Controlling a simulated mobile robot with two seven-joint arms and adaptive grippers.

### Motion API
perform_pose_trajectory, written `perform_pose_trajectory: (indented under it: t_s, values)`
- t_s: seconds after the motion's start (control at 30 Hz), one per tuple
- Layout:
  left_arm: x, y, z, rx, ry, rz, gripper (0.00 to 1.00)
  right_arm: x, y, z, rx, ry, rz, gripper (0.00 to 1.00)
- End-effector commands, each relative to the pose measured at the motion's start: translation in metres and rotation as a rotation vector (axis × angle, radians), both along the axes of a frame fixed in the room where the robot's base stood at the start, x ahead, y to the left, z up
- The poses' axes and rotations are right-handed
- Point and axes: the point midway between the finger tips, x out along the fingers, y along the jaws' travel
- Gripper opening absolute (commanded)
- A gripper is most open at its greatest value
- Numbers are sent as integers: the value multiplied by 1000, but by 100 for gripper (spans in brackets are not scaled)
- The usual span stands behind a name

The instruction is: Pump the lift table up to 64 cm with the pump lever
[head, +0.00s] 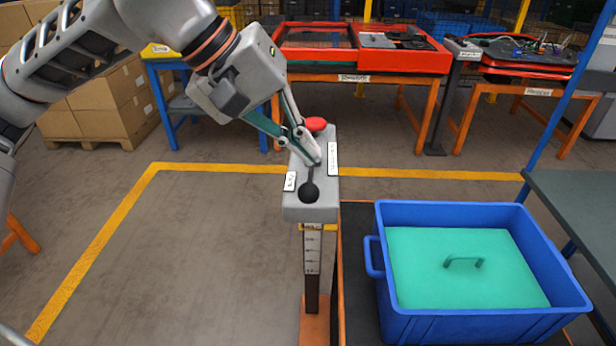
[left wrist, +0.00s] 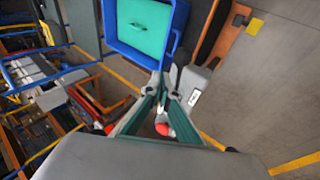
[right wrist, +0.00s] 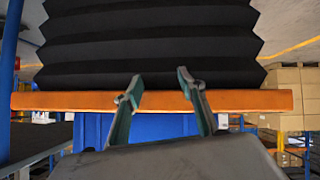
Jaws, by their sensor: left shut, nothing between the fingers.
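The pump lever (head: 309,192) has a black knob and a short dark shaft. It sits on the grey head of the pump post (head: 312,214), its knob towards me. My left gripper (head: 316,161) is shut and empty just behind the knob, above the shaft; I cannot tell whether it touches. In the left wrist view its fingertips (left wrist: 165,76) meet beside the grey head. The lift table (head: 355,225) has a dark top with an orange edge. A height scale (head: 312,250) is on the post, its figures too small to read. My right gripper (right wrist: 160,85) is open near the table's orange edge (right wrist: 245,101) and black bellows (right wrist: 150,45).
A blue crate (head: 480,326) with a green handled block (head: 420,260) stands on the lift table. A red knob (head: 316,124) is at the back of the pump head. Benches with red trays (head: 405,60) stand behind. Floor left of the post is clear.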

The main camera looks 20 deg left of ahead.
Motion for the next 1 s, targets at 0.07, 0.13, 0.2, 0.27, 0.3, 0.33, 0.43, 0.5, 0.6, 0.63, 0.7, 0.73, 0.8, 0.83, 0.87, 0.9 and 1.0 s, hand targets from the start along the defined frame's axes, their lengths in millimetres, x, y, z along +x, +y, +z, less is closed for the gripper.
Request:
perform_pose_trajectory:
  t_s: [0.07, 0.13, 0.2, 0.27, 0.3, 0.33, 0.43, 0.5, 0.6, 0.63, 0.7, 0.73, 0.8, 0.83, 0.87, 0.9, 1.0]
  values:
    - [2, 1, 13, 0, -5, 2, 0, 5, 0, 12, 1, -14, 0, 40]
    - [4, 1, 18, 0, -6, 1, 0, 7, 0, 17, 0, -20, -1, 40]
    - [6, 2, 25, -1, -6, 1, 0, 8, 0, 22, -1, -23, 0, 40]
    - [8, 2, 30, -1, -6, 1, 0, 9, 0, 26, -3, -25, 0, 40]
    - [9, 3, 33, -1, -6, 1, 0, 8, -1, 28, -4, -25, 1, 40]
    - [10, 3, 34, -2, -5, 1, 0, 8, -1, 29, -4, -25, 0, 40]
    - [12, 4, 38, -1, -4, 0, 0, 8, -1, 32, -4, -26, 0, 40]
    - [13, 4, 38, -1, -1, 0, 0, 8, 0, 33, -3, -28, 0, 40]
    - [13, 4, 38, -1, 0, 0, 0, 8, 0, 33, -2, -28, 0, 40]
    - [13, 4, 37, 0, 0, 0, 0, 8, 0, 33, -1, -29, 0, 40]
    - [13, 4, 37, 0, 0, 0, 0, 8, 0, 33, 0, -30, -1, 40]
    - [13, 4, 37, 0, 0, 0, 0, 8, 0, 33, 0, -30, -1, 40]
    - [13, 4, 37, -1, 0, 0, 0, 8, 0, 33, 0, -31, 0, 40]
    - [13, 4, 37, -1, 0, 0, 0, 8, 0, 33, 0, -31, 0, 40]
    - [13, 4, 37, -1, 0, 0, 0, 8, 0, 33, 0, -31, 0, 40]
    - [13, 4, 37, -1, -1, 0, 0, 8, 0, 33, 0, -31, 0, 40]
    - [13, 4, 37, -1, -1, 0, 0, 8, 0, 33, 0, -31, 0, 40]
